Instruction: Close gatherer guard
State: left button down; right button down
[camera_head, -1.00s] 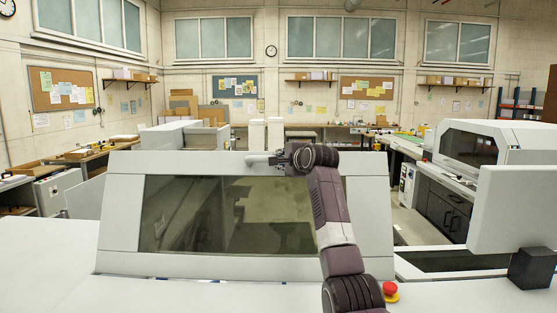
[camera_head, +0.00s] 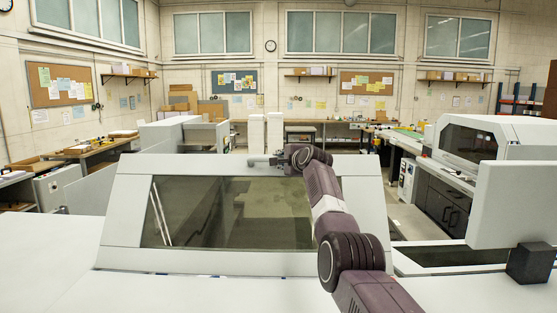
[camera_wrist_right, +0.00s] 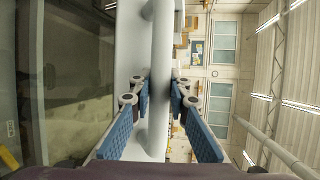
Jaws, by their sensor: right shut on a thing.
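The gatherer guard is a pale grey panel (camera_head: 128,212) with a dark tinted window (camera_head: 215,212). It leans back, its top edge farther from me than its lower edge. A grey bar handle (camera_head: 259,161) sits at its top edge. My right gripper (camera_head: 281,159) is at this handle, with my arm across the guard's right part. In the right wrist view, the blue-padded fingers of my right gripper (camera_wrist_right: 159,98) are on both sides of the handle bar (camera_wrist_right: 157,125), shut on it. My left gripper is out of view.
A white machine surface (camera_head: 55,255) lies in front and to the left. At right are a grey panel (camera_head: 515,205) with a dark block (camera_head: 531,263) and a machine with a dark window (camera_head: 468,143). Benches line the back wall.

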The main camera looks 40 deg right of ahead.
jog(key=c, duration=1.9)
grip_release()
jog(key=shift+d, duration=0.1)
jog(key=shift+o, duration=0.4)
jog(key=shift+f, duration=0.1)
jog(key=shift+s, duration=0.15)
jog(key=v, duration=1.2)
jog(key=shift+f, duration=0.1)
